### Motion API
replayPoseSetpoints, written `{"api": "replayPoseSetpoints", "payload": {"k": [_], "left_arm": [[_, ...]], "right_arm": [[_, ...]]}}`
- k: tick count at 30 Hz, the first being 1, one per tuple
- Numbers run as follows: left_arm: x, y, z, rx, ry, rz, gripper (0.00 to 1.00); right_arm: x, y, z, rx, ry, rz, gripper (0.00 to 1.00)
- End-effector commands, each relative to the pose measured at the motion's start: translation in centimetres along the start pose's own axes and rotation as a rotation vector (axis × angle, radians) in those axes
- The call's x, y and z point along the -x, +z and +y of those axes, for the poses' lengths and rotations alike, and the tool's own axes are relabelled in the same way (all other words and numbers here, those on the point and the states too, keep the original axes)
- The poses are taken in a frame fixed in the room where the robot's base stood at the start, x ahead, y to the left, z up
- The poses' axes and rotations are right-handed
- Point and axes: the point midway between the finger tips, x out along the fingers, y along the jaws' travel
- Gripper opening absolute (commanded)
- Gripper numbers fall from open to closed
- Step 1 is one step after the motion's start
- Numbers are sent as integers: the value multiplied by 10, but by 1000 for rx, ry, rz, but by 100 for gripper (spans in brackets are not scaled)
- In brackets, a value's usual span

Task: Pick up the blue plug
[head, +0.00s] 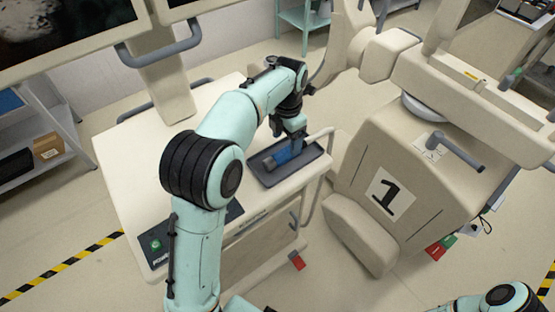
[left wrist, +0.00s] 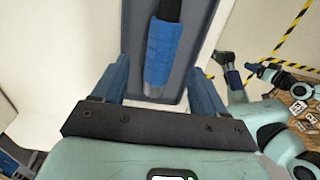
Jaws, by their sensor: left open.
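The blue plug (head: 280,157) lies in a dark grey tray (head: 263,179) on top of the cream cart. In the left wrist view the plug (left wrist: 162,52) is a ribbed blue body with a black end at the top of the picture. My left gripper (head: 297,138) is over the tray at the plug. In the left wrist view its blue fingers (left wrist: 158,88) are open, one on each side of the plug, with gaps on both sides. Whether the fingertips are level with the plug is unclear. My right arm shows at the head view's lower right; its gripper is too small to judge in the left wrist view.
A cream machine (head: 405,190) marked 1 stands right of the cart. A grey handrail (head: 318,142) rises at the cart's right edge beside the tray. A screen (head: 65,30) hangs at upper left. A shelf with a cardboard box (head: 47,145) stands at far left.

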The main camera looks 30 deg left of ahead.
Motion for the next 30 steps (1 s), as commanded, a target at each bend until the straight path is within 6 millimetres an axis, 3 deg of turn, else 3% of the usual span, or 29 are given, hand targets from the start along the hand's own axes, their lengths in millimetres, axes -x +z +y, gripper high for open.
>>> {"api": "replayPoseSetpoints", "payload": {"k": [12, 20, 23, 27, 30], "left_arm": [[-50, -6, -1, 0, -1, 1, 72], [-52, -5, -1, -1, 0, -2, 72], [-52, -5, -1, -1, 0, -2, 46], [-52, -5, -1, -1, 0, -2, 3], [-51, -5, -1, -1, 0, -2, 3]], "right_arm": [[-9, 5, 5, -2, 2, -7, 49], [-9, 5, 5, -2, 2, -7, 49], [-9, 5, 5, -2, 2, -7, 49], [-9, 5, 5, -2, 2, -7, 49], [-9, 5, 5, -2, 2, -7, 49]]}}
